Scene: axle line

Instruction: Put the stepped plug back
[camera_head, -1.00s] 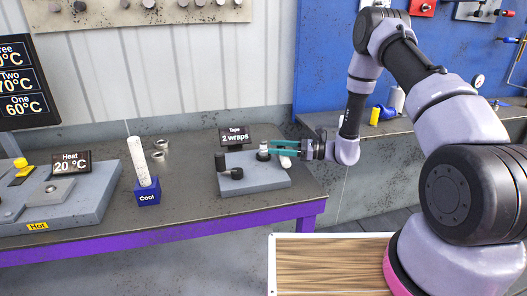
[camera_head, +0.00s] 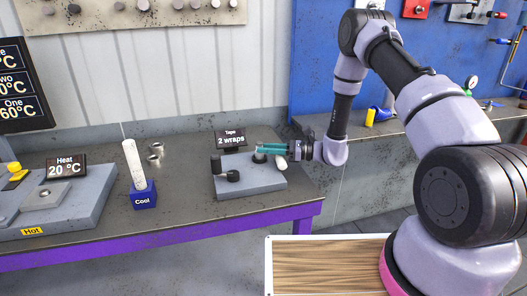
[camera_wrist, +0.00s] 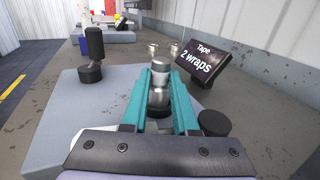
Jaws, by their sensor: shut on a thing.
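My gripper (camera_head: 262,150) has teal jaws and reaches from the right over the grey block (camera_head: 262,182) on the bench. In the head view, the jaws mostly cover the plug.
Black knobs (camera_head: 233,176) stand on the block's left side, and a white rounded piece (camera_head: 281,163) is at its right. A sign reading "Tape 2 wraps" (camera_head: 231,140) stands behind. The blue "Cool" holder (camera_head: 144,195) and grey heater block (camera_head: 62,200) are further left.

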